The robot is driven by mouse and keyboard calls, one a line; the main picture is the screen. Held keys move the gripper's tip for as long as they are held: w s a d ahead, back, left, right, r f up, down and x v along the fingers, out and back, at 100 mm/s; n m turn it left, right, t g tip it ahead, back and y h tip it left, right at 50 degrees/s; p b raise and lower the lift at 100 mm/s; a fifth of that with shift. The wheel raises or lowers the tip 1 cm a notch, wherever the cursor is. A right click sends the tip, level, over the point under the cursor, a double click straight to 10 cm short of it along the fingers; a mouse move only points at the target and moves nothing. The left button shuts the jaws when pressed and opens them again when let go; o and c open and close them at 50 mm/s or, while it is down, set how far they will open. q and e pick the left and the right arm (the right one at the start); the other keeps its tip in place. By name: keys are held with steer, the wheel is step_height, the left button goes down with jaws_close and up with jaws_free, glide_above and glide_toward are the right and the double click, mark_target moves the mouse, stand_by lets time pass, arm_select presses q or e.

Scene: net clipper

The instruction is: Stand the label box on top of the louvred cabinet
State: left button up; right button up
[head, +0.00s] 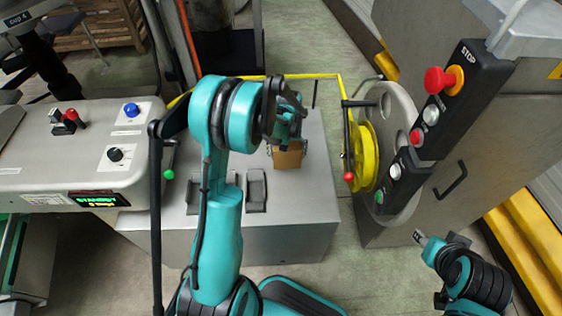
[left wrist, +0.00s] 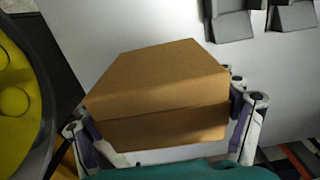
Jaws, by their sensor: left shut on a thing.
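The label box (head: 288,156) is a plain brown carton. My left gripper (head: 289,138) is shut on it, reaching down from my teal arm. In the left wrist view the box (left wrist: 160,90) sits between the fingers (left wrist: 162,115), one on each side. The box shows over the grey top of the louvred cabinet (head: 309,194); I cannot tell whether it touches that top.
A yellow reel (head: 366,155) with a red-knobbed crank stands just right of the cabinet. A button panel with a red stop button (head: 436,80) is beyond it. A control console (head: 80,150) is on the left. The cabinet top around the box looks clear.

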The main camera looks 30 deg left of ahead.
mark_target(283, 159)
arm_select(q)
steer(key=shift+w+a+f+b, duration=0.15)
steer(key=shift+w+a+f, duration=0.1)
steer(key=shift+a+f, duration=0.2)
steer(key=shift+w+a+f+b, duration=0.2)
steer(key=shift+a+f, duration=0.15)
steer(key=shift+a, duration=0.2)
step_height(283, 159, down, 4)
steer(key=shift+r+b, duration=0.1)
steer(key=shift+b, duration=0.75)
steer(key=o, duration=1.3)
